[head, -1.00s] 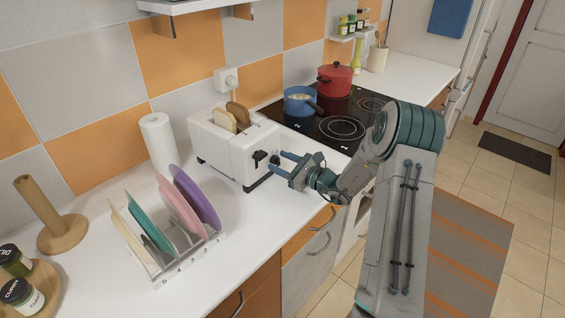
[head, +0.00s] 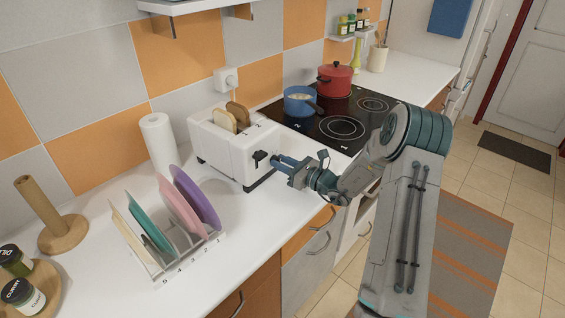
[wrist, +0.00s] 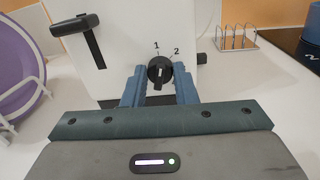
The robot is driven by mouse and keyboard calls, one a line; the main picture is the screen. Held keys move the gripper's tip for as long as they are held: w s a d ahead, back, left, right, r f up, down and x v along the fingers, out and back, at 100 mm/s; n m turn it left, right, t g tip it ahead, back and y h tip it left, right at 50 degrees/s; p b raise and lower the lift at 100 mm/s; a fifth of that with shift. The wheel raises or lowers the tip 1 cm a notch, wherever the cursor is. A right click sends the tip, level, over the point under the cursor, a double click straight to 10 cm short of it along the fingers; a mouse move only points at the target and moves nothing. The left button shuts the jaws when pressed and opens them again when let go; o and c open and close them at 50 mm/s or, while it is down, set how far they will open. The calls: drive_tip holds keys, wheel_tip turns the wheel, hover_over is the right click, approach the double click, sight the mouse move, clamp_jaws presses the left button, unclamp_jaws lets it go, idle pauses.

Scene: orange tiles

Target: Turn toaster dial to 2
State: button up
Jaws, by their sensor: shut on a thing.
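The white toaster (head: 225,150) stands on the counter with two slices of bread (head: 238,115) in its slots. Its end face shows in the wrist view (wrist: 125,35), with a black lever (wrist: 75,25) at upper left. The round black dial (wrist: 159,70) is right of the lever, with the marks 1 and 2 printed above it. My gripper (head: 275,161) is at this end face, shut on the dial, with one blue finger on each side. I cannot tell for sure which mark the dial points to.
A rack (head: 190,255) with several coloured plates stands left of the toaster, near a paper roll (head: 158,143). The black hob (head: 335,122) with a blue pot (head: 299,101) and a red pot (head: 335,79) is to the right. The counter front is clear.

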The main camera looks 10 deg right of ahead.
drive_tip(key=m+p, duration=0.1)
drive_tip(key=m, duration=0.3)
drive_tip(key=shift+m+p, duration=0.75)
drive_tip(key=shift+m, duration=0.55)
drive_tip(key=o, duration=1)
drive_tip(key=b+v, duration=0.1)
drive_tip(key=v, duration=0.6)
drive_tip(key=b+v, duration=0.2)
drive_tip(key=v, duration=0.5)
drive_tip(key=shift+a+f, duration=0.1)
drive_tip(key=shift+f, duration=0.15)
